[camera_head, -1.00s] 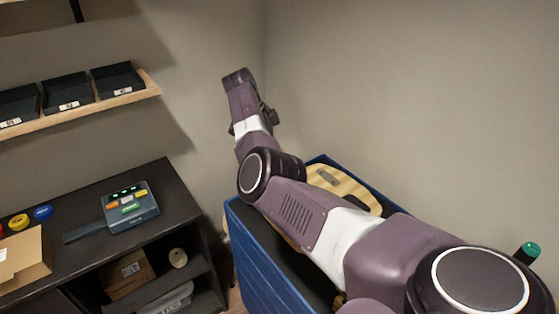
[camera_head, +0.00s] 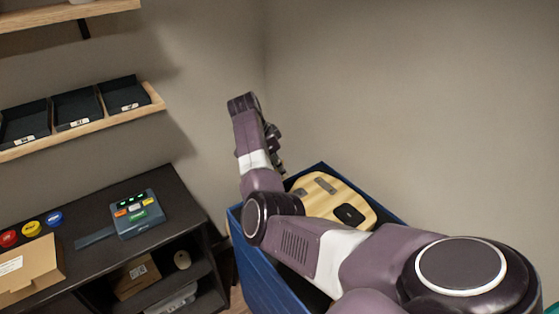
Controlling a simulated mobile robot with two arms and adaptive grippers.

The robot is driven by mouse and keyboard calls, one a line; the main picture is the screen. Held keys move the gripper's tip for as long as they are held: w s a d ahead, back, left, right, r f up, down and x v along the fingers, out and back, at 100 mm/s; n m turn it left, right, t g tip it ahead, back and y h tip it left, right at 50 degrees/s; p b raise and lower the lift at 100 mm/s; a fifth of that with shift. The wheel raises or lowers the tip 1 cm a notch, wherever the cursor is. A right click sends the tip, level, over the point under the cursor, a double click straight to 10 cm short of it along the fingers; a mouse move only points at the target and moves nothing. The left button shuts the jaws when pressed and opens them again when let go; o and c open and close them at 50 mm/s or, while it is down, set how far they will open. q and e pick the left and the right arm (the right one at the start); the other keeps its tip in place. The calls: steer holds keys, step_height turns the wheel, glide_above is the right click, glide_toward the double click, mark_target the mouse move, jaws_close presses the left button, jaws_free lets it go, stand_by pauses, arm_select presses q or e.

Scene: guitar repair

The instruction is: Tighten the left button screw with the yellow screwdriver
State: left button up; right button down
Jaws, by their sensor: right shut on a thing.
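My right gripper (camera_head: 278,163) hangs at the far end of that arm, above the far left side of the guitar body. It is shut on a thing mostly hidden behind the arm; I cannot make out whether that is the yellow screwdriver. The left button screw is too small or hidden to tell. My left gripper is not in view.
A dark desk (camera_head: 95,205) at left carries a device with coloured keys (camera_head: 138,213), an open cardboard box (camera_head: 30,272) and red, yellow and blue round pieces. A wall shelf (camera_head: 158,103) holds black bins (camera_head: 75,108). Grey walls stand close behind the workbench.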

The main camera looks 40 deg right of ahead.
steer(key=shift+f+n+t, duration=0.15)
steer(key=shift+n+t, duration=0.15)
steer(key=shift+n, duration=0.3)
steer(key=n+t, duration=0.1)
steer(key=n, duration=0.1)
steer(key=shift+n, duration=0.4)
steer(key=n+t, duration=0.1)
steer(key=n, duration=0.2)
steer(key=n+t, duration=0.1)
steer(key=n, duration=0.1)
steer(key=shift+n+y, duration=0.3)
steer(key=shift+n, duration=0.1)
steer(key=n, duration=0.2)
steer(key=n+t+y, duration=0.1)
steer(key=n, duration=0.2)
steer(key=shift+t+y, duration=0.3)
steer(key=n+y, duration=0.1)
steer(key=n, duration=0.4)
steer(key=shift+t+y, duration=0.3)
steer(key=shift+y, duration=0.1)
steer(key=shift+w, duration=0.1)
steer(key=shift+a, duration=0.1)
steer(key=shift+d, duration=0.2)
steer(key=shift+a, duration=0.15)
